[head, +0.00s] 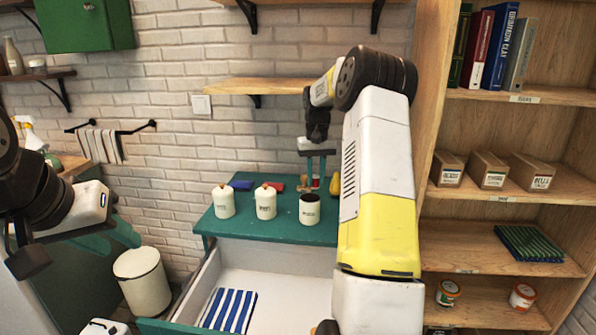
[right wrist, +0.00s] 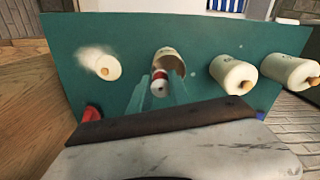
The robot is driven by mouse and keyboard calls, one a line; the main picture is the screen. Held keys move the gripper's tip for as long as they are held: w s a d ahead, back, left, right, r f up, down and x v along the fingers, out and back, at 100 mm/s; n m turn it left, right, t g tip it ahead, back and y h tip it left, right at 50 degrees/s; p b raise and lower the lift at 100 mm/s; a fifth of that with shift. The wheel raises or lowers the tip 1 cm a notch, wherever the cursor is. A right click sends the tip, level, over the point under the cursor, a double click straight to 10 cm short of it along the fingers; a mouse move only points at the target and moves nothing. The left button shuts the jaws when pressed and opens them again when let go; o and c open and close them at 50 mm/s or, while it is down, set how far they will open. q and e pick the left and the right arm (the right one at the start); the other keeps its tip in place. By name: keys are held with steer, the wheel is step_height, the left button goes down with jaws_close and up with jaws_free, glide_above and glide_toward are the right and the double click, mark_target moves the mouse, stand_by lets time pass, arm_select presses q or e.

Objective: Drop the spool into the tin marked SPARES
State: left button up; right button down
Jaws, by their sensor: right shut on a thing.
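My right gripper (head: 316,186) is shut on a red and white spool (right wrist: 159,83), pointing down over the counter. In the right wrist view the spool overlaps the mouth of an open white tin (right wrist: 168,62). In the head view it shows just above and behind that tin (head: 310,210); whether it is over the mouth I cannot tell. Two lidded white tins, one in the middle (head: 266,203) and one at left (head: 224,203), stand beside it. Their labels are too small to read. My left gripper (head: 112,238) is at far left, its teal fingers apart and empty.
The tins stand on a teal cabinet top (head: 285,231) above an open drawer with a striped cloth (head: 229,310). A blue block (head: 242,184) lies behind them. Another white round thing (right wrist: 106,67) shows in the right wrist view. A shelf unit (head: 500,206) stands at right.

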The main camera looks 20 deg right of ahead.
mark_target(316, 176)
steer(key=shift+f, duration=0.15)
steer(key=c, duration=1.1)
jaws_free()
steer(key=shift+c, duration=0.2)
step_height(316, 176, up, 8)
steer(key=shift+f, duration=0.2)
steer(key=shift+r, duration=0.1)
